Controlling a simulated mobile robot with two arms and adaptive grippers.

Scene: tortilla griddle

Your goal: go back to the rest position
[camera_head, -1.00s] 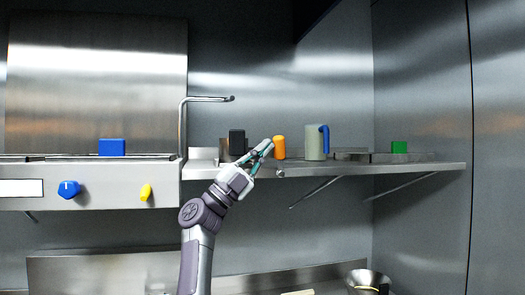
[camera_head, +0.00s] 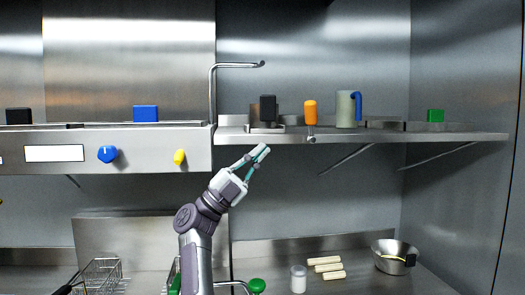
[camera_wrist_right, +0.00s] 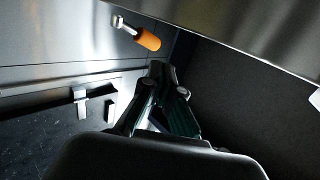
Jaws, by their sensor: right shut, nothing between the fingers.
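My right gripper (camera_head: 258,156) is shut and empty, raised on my arm just below the front edge of the shelf, left of the orange-handled tool. In the right wrist view its fingers (camera_wrist_right: 162,80) come together with nothing between them. The orange-handled tool (camera_head: 310,108) is on the shelf edge, apart from the gripper; it also shows in the right wrist view (camera_wrist_right: 148,40). My left gripper is not in view.
Below are a fryer basket (camera_head: 102,272), a jar (camera_head: 298,278) and a metal bowl (camera_head: 394,258).

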